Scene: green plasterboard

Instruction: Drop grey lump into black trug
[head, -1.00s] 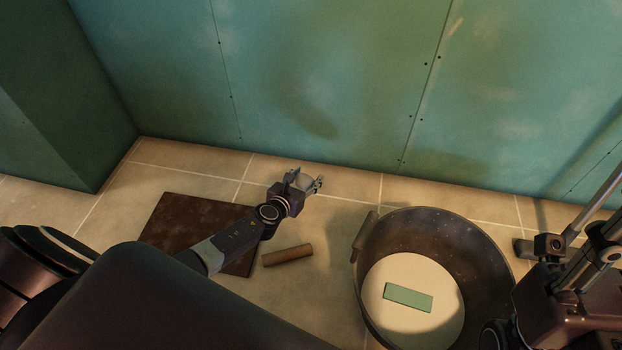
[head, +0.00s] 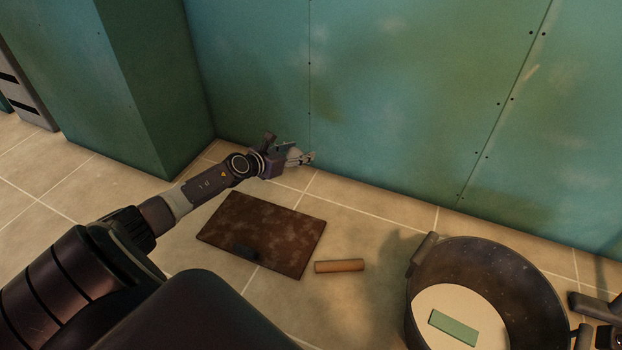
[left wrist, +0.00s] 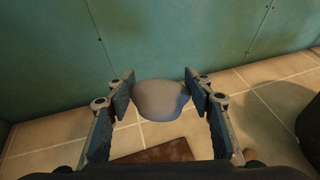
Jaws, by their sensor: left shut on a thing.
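The grey lump (left wrist: 162,98) is a smooth, rounded grey piece between the two fingers of my left gripper (left wrist: 160,88). In the head view my left gripper (head: 301,157) is shut on it, near the foot of the green wall and beyond the brown board; the fingers partly hide the lump there. The black trug (head: 540,290) stands on the floor at the lower right, well apart from the lump. It holds a pale round surface (head: 440,300) with a green block (head: 454,328) on it. Part of my right gripper (head: 596,308) shows at the right edge, its fingers unclear.
A brown cylinder (head: 339,266) lies between board and trug. Green plasterboard (head: 400,90) closes off the back, with a green column (head: 150,80) at left. Tiles are bare at left.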

